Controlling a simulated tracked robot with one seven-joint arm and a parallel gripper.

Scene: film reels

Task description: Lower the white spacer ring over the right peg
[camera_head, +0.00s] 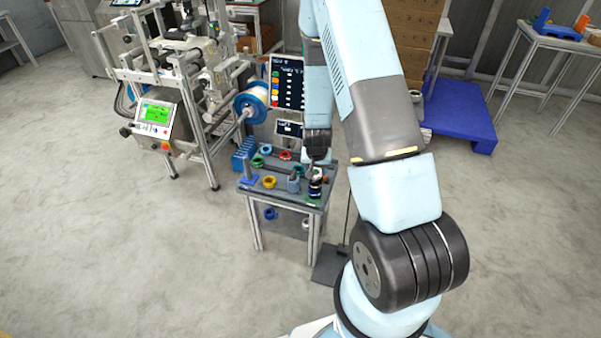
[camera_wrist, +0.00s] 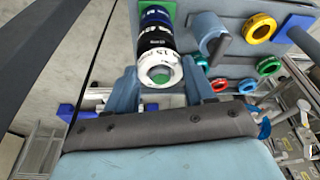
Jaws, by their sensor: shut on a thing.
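The white spacer ring (camera_wrist: 157,70) is between the two fingers of my gripper (camera_wrist: 160,84), which is shut on it. A green round part shows within its hole; I cannot tell if it is the peg's tip. A black ring (camera_wrist: 153,38) and a blue ring (camera_wrist: 155,14) show in line behind the white ring, at the right peg. The peg's shaft is hidden. In the head view my gripper (camera_head: 318,160) is over the right front of the table, above the dark stack (camera_head: 315,188). Whether the white ring touches the stack cannot be told.
The left peg (camera_head: 247,167) stands bare on a blue base. A yellow ring (camera_head: 269,181), a grey holder (camera_head: 293,184), a green ring (camera_head: 257,161) and a red ring (camera_head: 285,155) are on the table (camera_head: 284,197). A small screen (camera_head: 289,129) stands behind.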

